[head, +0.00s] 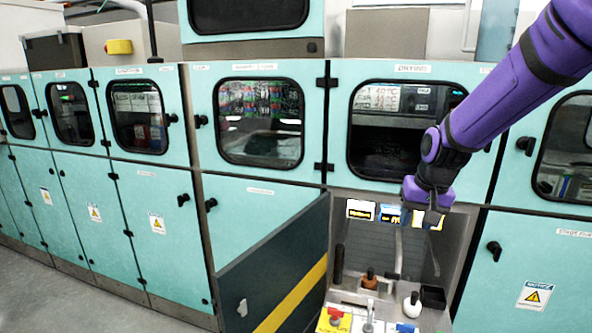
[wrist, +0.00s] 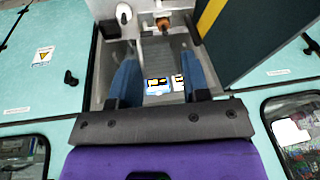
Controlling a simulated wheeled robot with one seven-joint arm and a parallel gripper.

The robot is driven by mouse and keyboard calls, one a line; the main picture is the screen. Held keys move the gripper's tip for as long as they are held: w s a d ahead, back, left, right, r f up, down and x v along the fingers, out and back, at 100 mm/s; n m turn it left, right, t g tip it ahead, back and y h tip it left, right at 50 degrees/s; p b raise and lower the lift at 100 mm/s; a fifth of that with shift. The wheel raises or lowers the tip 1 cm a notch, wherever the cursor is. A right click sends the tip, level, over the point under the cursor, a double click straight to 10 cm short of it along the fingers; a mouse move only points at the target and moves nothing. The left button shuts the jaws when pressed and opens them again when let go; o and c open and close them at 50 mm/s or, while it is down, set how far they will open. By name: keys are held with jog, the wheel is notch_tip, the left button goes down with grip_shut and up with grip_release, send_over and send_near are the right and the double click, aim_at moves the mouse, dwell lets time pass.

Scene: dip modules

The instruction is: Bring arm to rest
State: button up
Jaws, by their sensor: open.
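My purple arm reaches in from the upper right in the head view. My gripper (head: 417,270) points down in front of the open bay below the drying cabinet (head: 400,125). Its two thin grey fingers are apart with nothing between them. In the wrist view my gripper (wrist: 162,65) also shows open, with a bluish finger on each side and the bay's grey back wall and lit displays (wrist: 163,86) seen between them. I cannot tell whether the fingers touch anything in the bay; they appear clear of it.
A dark door with a yellow stripe (head: 280,275) stands open left of the bay. Below my gripper are a brown knob (head: 370,279), a white rounded object (head: 412,305), a black box (head: 433,296) and a red button (head: 335,313). Teal cabinets line both sides. Grey floor (head: 60,300) is free at left.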

jog(key=s+d+r+t, duration=0.1)
jog(key=s+r, duration=0.3)
jog(key=s, duration=0.5)
jog(key=s+d+r+n+t, duration=0.1)
jog(key=s+r, duration=0.3)
jog(key=s, duration=0.5)
jog(key=s+d+r+h, duration=0.1)
jog(key=s+d+r, duration=0.1)
jog(key=s+r, duration=0.3)
jog(key=s, duration=0.4)
jog(key=shift+n+t, duration=0.4)
